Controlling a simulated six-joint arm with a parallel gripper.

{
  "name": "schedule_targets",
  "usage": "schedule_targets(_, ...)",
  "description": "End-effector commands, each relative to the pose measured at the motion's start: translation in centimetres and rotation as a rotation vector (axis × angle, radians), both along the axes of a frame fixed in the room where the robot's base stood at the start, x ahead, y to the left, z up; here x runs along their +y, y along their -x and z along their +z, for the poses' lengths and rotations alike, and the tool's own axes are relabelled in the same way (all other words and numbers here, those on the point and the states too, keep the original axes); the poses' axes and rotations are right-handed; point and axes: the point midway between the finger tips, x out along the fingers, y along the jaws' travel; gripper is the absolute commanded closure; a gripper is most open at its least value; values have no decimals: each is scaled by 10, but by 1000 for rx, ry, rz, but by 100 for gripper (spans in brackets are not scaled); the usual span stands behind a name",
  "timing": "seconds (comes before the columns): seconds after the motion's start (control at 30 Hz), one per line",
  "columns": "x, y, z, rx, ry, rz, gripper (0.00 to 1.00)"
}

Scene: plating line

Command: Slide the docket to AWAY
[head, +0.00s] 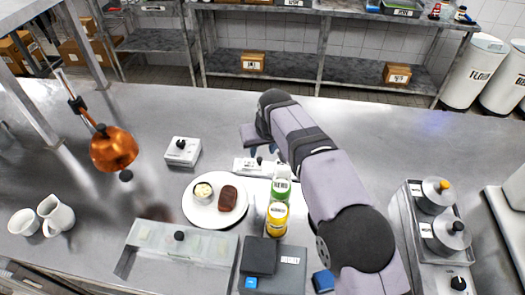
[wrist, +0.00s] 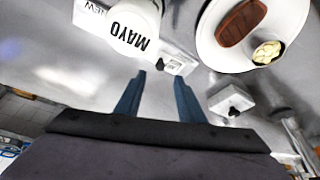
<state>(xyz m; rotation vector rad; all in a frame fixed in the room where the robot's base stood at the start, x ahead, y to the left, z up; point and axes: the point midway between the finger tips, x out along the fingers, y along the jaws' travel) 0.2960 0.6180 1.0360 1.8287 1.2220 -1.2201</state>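A pale flat strip (head: 246,167), which seems to be the docket rail, lies behind the plate and bottles, partly hidden by my arm. In the wrist view the strip (wrist: 168,50) passes behind a bottle cap; lettering like NEW shows at its left end. A small pale piece with dark print (wrist: 178,65) sits at its right end; I cannot tell if it is the docket or a label. I cannot read AWAY anywhere. My gripper (wrist: 160,76) is open, with a gap between its blue fingers, close to the strip. It also shows in the head view (head: 264,151).
A bottle with a white MAYO cap (wrist: 130,28) stands beside the strip. Green (head: 280,190) and yellow (head: 277,218) bottles stand near my arm. A plate (head: 203,213) with food and a knobbed white box (head: 183,151) lie left. The counter behind is clear.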

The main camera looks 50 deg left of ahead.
Motion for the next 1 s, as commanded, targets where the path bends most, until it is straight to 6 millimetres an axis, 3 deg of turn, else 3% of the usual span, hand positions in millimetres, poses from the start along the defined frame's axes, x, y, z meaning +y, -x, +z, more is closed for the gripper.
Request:
schedule_targets(0.13,0,0,0,0,0,0,64)
schedule_targets(0.3,-4,-12,-3,-1,-1,-20,100)
schedule_targets(0.33,-7,-19,-4,-1,-1,-30,100)
schedule_targets(0.47,-28,-68,0,-9,-20,-111,100)
schedule_targets(0.6,-68,-135,8,-3,-52,-240,100)
schedule_targets(0.7,-94,-158,11,92,-100,-339,100)
schedule_targets(0.77,-97,-154,13,159,-124,-352,100)
schedule_targets(1.0,-77,-99,18,364,-191,-221,100)
